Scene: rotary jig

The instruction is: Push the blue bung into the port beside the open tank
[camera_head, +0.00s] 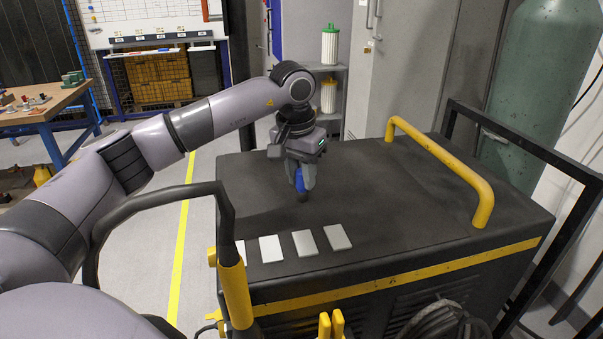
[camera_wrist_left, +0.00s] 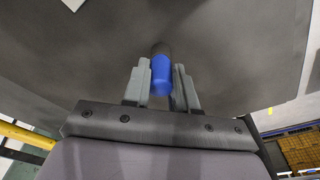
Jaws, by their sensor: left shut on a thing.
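The blue bung (camera_head: 300,181) is held upright between the fingers of my left gripper (camera_head: 301,177), over the black top of a machine cabinet (camera_head: 370,190). Its lower end is dark. In the left wrist view the blue bung (camera_wrist_left: 161,76) sits between the two grey fingers of my left gripper (camera_wrist_left: 162,85), its dark end pointing away from the gripper. I cannot tell whether that end touches the cabinet top. I cannot make out a port or an open tank in either view. My right gripper is not in view.
Several flat pale plates, one of them white (camera_head: 271,249), lie along the cabinet's front left edge. A yellow handle (camera_head: 440,165) rises at the right of the top. A black rail with a yellow sleeve (camera_head: 236,292) stands at the front left. A green cylinder (camera_head: 540,80) stands behind right.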

